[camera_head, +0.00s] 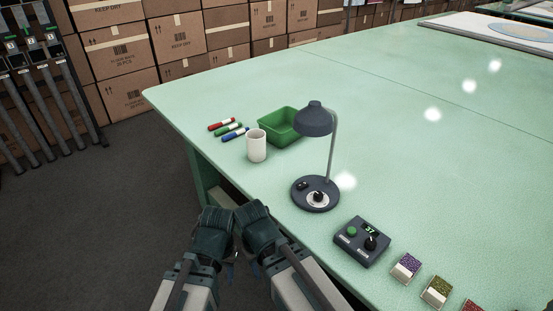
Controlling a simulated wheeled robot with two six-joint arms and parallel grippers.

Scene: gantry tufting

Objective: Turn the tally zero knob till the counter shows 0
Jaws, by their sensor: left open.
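The tally counter (355,249) is a dark box on the green table near its front edge. Its display (370,230) reads 37 in green. A green button (351,232) sits on its left side and a black knob (371,243) on its right, each with a pale label below.
A desk lamp (314,121) with its own knob (318,197) on the base stands left of the counter. A white mug (257,148), green tray (290,138) and markers (228,131) lie farther back. Small bead boxes (406,267) are at right. The table's middle is clear.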

